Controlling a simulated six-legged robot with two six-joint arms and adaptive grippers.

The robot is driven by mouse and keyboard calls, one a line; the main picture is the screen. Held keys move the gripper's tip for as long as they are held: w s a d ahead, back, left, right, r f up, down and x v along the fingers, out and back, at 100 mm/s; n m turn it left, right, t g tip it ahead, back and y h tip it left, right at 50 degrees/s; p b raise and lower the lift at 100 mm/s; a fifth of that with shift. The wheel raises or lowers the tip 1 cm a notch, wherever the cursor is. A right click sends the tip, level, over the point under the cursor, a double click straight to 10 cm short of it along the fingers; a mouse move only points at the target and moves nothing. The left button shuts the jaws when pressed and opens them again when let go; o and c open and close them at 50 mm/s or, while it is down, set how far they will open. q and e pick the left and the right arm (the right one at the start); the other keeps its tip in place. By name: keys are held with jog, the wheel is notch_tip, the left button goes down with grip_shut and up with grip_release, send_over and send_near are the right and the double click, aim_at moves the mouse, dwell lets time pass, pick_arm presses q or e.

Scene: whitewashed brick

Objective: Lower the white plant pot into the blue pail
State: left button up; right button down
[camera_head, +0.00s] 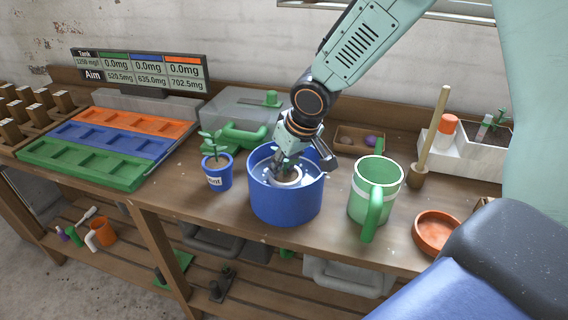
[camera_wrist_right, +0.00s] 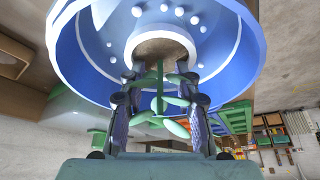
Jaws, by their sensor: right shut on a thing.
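The blue pail (camera_head: 286,205) stands on the wooden bench in the middle of the head view. The white plant pot (camera_head: 287,180), with soil and a small green plant, is inside the pail's opening. My right gripper (camera_head: 285,160) reaches down into the pail and is shut on the pot. In the right wrist view the two fingers (camera_wrist_right: 157,85) are at the pot's rim (camera_wrist_right: 160,35), on either side of the plant (camera_wrist_right: 160,105). The pail's inner wall (camera_wrist_right: 85,50) surrounds the pot. The pot's underside is hidden. My left gripper is out of view.
A small blue plant pot (camera_head: 217,175) stands just left of the pail. Colored trays (camera_head: 85,165) lie at the left. A wooden dibber (camera_head: 433,140) stands behind.

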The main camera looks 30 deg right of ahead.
jog(key=c, duration=0.9)
grip_release()
jog(key=v, duration=1.2)
jog(key=shift+s+f, duration=0.1)
jog(key=shift+s, duration=0.05)
